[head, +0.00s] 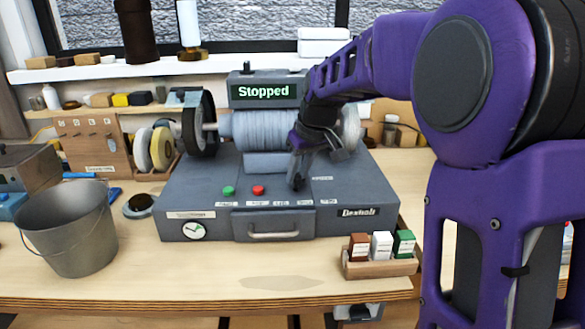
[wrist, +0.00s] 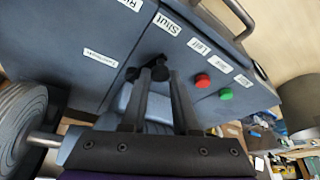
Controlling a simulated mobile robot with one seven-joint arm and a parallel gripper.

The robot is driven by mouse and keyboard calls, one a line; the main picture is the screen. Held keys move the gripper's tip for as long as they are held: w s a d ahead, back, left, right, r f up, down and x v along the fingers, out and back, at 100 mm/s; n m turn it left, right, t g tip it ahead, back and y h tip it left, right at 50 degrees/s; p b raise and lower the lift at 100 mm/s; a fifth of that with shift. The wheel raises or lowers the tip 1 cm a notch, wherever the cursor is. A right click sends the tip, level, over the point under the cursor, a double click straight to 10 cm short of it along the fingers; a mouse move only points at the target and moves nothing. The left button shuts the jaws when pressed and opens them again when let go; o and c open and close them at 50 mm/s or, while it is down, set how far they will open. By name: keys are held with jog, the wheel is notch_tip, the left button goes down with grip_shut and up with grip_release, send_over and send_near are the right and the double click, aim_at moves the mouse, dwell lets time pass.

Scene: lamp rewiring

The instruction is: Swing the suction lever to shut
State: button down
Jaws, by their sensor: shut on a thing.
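The suction lever (wrist: 160,69) is a small dark lever with a rounded end on the grey machine's top. In the wrist view it shows between the fingertips, beside a label reading "Shut" (wrist: 170,24). My gripper (wrist: 157,75) is shut on the lever. In the head view my gripper (head: 298,182) reaches down to the machine top, right of the red button, and hides most of the lever. The grey machine (head: 180,196) carries a display (head: 264,92) reading "Stopped". The lever's exact angle is hard to tell.
A green button (head: 228,190) and a red button (head: 258,190) sit left of my gripper. Wheels (head: 198,125) and a ribbed drum stand behind. A metal bucket (head: 70,235) is at left. A wooden tray (head: 380,267) with coloured blocks is at front right.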

jog(key=shift+d+n+g+y+p, duration=0.15)
jog(key=shift+d+n+y, duration=0.1)
jog(key=shift+d+n, duration=0.4)
jog(key=shift+d+n+g+y+p, duration=0.15)
jog(key=shift+d+n+y, duration=0.15)
jog(key=shift+n, duration=0.65)
jog(key=c, duration=0.7)
grip_release()
jog(key=p+v, duration=0.2)
jog(key=v, duration=1.5)
jog(key=shift+r+p, duration=0.25)
jog(key=shift+p, duration=0.05)
jog(key=shift+w+r, duration=0.1)
